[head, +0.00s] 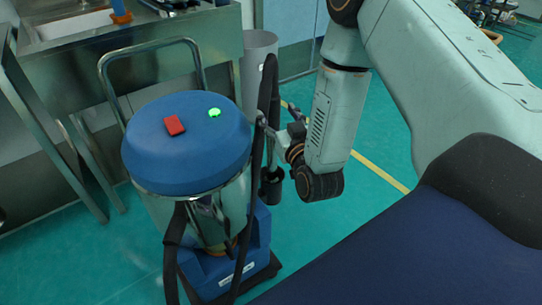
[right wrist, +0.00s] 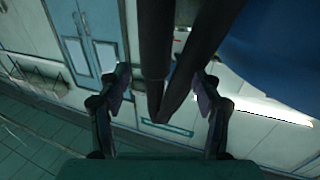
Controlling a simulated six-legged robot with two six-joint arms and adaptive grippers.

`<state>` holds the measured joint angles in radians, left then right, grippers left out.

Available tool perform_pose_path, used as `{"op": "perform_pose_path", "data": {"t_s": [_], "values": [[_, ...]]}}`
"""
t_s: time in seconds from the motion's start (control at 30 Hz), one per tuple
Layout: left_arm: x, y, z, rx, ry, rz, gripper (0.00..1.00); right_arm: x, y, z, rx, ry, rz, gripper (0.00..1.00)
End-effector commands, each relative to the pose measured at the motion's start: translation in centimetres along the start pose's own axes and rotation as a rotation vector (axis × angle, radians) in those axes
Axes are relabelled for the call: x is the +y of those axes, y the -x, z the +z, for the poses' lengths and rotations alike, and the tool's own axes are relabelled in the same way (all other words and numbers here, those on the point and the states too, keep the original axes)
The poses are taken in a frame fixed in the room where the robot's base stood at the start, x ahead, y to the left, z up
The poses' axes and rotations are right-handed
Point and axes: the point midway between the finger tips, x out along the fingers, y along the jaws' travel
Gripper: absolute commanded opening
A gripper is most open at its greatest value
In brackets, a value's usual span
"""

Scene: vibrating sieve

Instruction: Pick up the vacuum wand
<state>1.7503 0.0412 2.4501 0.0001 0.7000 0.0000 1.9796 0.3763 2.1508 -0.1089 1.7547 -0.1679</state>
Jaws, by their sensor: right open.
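The vacuum wand (head: 273,85) is a dark tube standing upright at the right side of the blue-topped vacuum (head: 190,150), with a dark hose beside it. My right gripper (head: 270,132) is at the wand's middle height, reaching in from the right. In the right wrist view, two dark tubes (right wrist: 155,50) run down between the spread fingers of my right gripper (right wrist: 163,87) and meet in a V. I cannot tell which tube is the wand and which the hose. The fingers stand apart from the tubes on both sides. My left gripper is not in view.
A metal sink bench (head: 150,45) stands behind the vacuum, with a grey bin (head: 260,45) next to it. A curved metal handle rises behind the blue lid. The green floor (head: 350,225) right of the vacuum is clear, with a yellow line across it.

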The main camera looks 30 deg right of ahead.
Motion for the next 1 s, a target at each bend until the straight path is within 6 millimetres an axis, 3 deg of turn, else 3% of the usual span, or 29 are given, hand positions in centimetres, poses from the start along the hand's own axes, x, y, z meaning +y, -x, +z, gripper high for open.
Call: {"op": "perform_pose_path", "data": {"t_s": [0.33,0.67,1.0], "values": [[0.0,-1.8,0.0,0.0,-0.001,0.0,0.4,0.2,-4.6,0.5,0.0,0.0,0.001,0.65],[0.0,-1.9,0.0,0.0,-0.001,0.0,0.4,0.2,-5.3,0.4,-0.004,-0.001,0.001,0.65],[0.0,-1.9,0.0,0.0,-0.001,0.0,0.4,0.2,-5.3,0.4,-0.004,-0.001,0.001,0.37]]}}
